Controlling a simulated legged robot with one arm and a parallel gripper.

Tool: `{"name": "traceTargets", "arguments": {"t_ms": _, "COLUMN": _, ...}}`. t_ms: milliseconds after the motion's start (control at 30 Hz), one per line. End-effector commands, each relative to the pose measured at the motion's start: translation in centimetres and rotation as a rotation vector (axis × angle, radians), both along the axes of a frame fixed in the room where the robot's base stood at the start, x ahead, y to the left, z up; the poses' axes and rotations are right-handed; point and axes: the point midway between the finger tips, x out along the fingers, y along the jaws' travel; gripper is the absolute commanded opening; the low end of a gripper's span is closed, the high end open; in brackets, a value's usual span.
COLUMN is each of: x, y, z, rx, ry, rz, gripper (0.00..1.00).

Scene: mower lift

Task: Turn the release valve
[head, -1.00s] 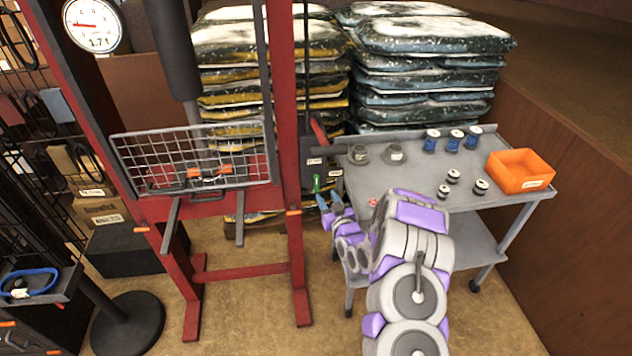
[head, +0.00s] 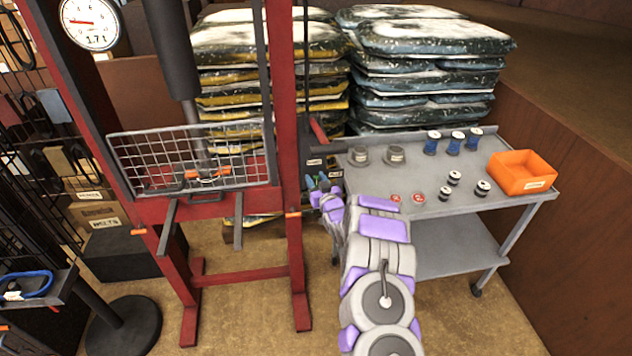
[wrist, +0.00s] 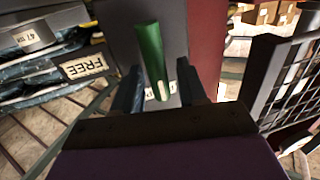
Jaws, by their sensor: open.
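The release valve shows as a green handle (wrist: 151,58) in front of a grey pump body in the wrist view. My gripper (wrist: 160,90) is open, with one dark finger on each side of the handle's near end. I cannot tell whether either finger touches it. In the head view my gripper (head: 317,184) is beside the press frame's right post, just below the dark pump body (head: 314,156); the handle is mostly hidden there. A label reading FREE (wrist: 84,67) appears upside down left of the handle in the wrist view.
The red press frame (head: 287,120) with a mesh guard (head: 190,155) stands left of my gripper. Stacked bags (head: 425,65) stand behind. A round gauge (head: 90,22) reads 1.7 t.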

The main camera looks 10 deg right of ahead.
Motion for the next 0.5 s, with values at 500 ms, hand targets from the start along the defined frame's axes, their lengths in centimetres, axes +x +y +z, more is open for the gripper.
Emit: {"name": "traceTargets", "arguments": {"t_ms": 500, "x": -0.02, "y": -0.01, "z": -0.06, "rx": 0.0, "ry": 0.001, "rz": 0.0, "gripper": 0.12}}
